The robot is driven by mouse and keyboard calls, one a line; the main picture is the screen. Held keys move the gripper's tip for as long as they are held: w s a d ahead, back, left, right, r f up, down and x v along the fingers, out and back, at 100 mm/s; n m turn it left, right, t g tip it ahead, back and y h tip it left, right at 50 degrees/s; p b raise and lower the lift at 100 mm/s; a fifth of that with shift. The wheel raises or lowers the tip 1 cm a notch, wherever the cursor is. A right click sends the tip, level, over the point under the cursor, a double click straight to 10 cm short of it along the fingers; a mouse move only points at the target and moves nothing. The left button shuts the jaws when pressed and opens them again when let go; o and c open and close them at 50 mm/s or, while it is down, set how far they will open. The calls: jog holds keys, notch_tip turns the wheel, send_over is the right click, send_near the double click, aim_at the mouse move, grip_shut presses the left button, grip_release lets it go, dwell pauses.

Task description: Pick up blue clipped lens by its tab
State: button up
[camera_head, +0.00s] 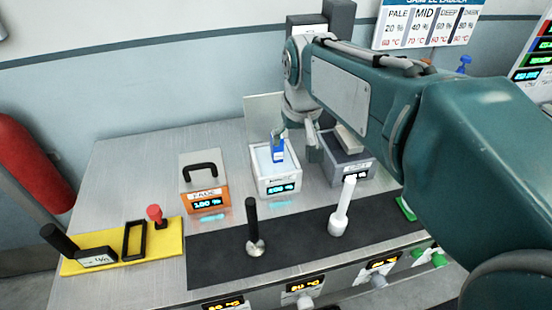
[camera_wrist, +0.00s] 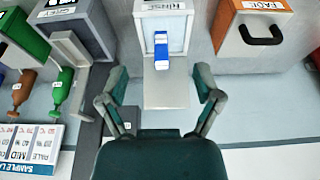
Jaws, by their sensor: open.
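The blue clipped lens (camera_head: 277,151) stands upright in the top of a white box (camera_head: 276,186) in the head view. In the wrist view the lens (camera_wrist: 161,45) is a narrow blue piece with a white face, at the upper middle. My gripper (camera_head: 294,136) is over the back of the white box, close to the lens. In the wrist view my gripper (camera_wrist: 161,77) has its fingers spread wide, with the lens centred beyond the fingertips and apart from them. The gripper is open and empty. I cannot make out the tab clearly.
An orange box (camera_head: 205,191) with a black handle stands left of the white box, and a dark grey box (camera_head: 347,165) stands right. The white box's raised lid (camera_wrist: 163,88) is behind it. A black mat (camera_head: 290,245) with two upright handles lies in front.

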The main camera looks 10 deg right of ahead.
jog(key=g, duration=0.2)
send_over(277, 158)
jog(key=f, duration=0.4)
jog(key=shift+w+d+f, duration=0.15)
jog(key=shift+d+f, duration=0.1)
jog(key=shift+d, duration=0.15)
jog(key=f, duration=0.3)
jog(key=w+f, duration=0.1)
jog(key=f, duration=0.3)
jog(key=w+f, duration=0.1)
jog(key=f, duration=0.2)
jog(key=shift+a+f, duration=0.2)
jog(key=shift+f, duration=0.15)
grip_shut()
